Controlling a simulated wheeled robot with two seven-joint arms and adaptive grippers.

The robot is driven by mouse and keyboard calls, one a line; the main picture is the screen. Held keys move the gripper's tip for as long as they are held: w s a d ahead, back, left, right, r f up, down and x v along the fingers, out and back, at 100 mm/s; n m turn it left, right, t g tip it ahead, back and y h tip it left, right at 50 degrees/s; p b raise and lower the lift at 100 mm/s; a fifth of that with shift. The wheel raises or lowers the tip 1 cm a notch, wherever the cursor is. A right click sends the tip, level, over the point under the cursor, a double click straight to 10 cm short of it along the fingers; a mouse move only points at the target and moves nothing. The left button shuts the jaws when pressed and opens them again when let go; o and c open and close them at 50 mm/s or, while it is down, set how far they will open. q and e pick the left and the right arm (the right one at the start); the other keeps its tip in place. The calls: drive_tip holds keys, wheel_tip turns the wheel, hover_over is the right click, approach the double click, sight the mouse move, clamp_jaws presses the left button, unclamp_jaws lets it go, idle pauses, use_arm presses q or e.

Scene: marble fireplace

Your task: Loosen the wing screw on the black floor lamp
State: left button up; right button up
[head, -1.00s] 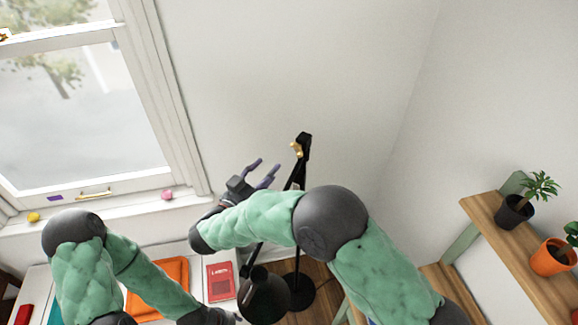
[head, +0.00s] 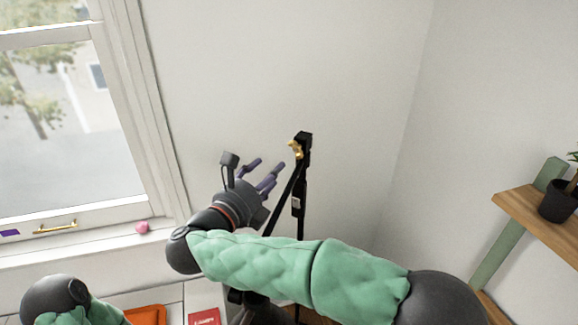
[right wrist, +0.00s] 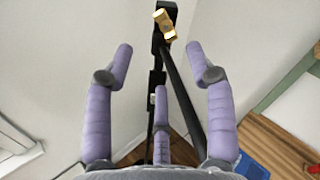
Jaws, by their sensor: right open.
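The black floor lamp (head: 300,212) stands against the white wall, its thin pole running up to a dark joint. The brass wing screw (head: 295,149) sits at the top of that joint. It also shows in the right wrist view (right wrist: 164,24), above and beyond the fingertips. My right gripper (head: 266,170) is open and empty, just left of the pole and a little below the wing screw, apart from it. In the right wrist view its purple fingers (right wrist: 160,70) are spread, with the pole seen between them. Part of my left arm shows at the lower left; its gripper is out of view.
A window (head: 60,110) with a sill is at the left, with a pink ball (head: 142,227) on the sill. A wooden shelf (head: 540,226) with a potted plant (head: 560,200) is at the right. A red book (head: 204,317) lies on the white table at the bottom. The wall around the lamp top is clear.

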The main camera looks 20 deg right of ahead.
sight(292, 150)
drive_tip(key=shift+m, duration=0.4)
drive_tip(key=b+x, duration=0.1)
drive_tip(key=x, duration=0.9)
drive_tip(key=shift+w+d, duration=0.25)
drive_tip(key=shift+d, duration=0.1)
clamp_jaws()
